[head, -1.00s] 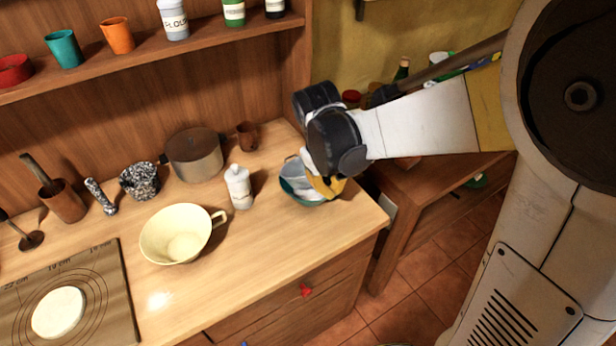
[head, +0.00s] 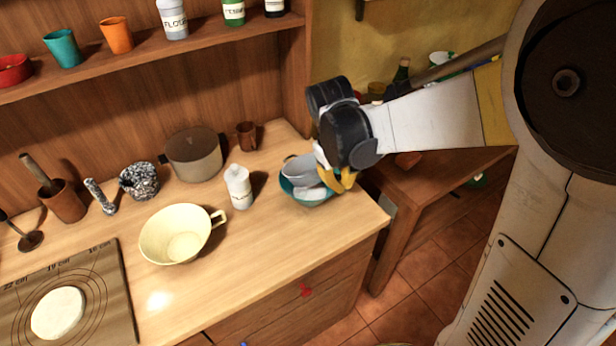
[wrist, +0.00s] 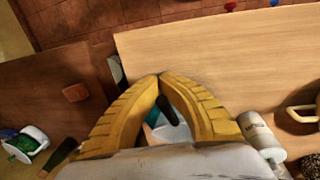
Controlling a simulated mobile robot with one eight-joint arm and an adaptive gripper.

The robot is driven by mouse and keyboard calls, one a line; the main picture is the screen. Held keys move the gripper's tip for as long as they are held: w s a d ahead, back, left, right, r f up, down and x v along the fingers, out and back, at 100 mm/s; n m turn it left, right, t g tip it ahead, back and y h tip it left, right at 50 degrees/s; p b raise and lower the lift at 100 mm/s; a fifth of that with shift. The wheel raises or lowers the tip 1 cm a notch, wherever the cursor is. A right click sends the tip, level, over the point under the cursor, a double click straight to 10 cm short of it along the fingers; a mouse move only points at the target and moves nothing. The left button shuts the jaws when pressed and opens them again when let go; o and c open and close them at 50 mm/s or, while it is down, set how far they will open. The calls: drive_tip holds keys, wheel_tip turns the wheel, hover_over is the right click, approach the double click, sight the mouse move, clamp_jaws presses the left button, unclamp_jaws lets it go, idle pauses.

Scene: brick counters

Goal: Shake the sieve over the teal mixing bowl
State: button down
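The teal mixing bowl (head: 291,188) stands on the wooden counter near its right end, with something white inside. The grey sieve (head: 299,169) is just above the bowl, over its back part, and looks tilted. My gripper (head: 342,180) is at the bowl's right side, with its yellow fingers closed at the sieve's edge. In the wrist view the fingertips of my gripper (wrist: 161,77) meet, and a dark handle (wrist: 168,111) shows between the fingers. The fingers hide most of the bowl there.
A pot (head: 194,154) and a small brown cup (head: 246,136) are behind. The counter's front right corner is clear.

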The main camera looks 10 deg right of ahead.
drive_tip(key=shift+r+p, duration=1.5)
drive_tip(key=shift+r, duration=0.5)
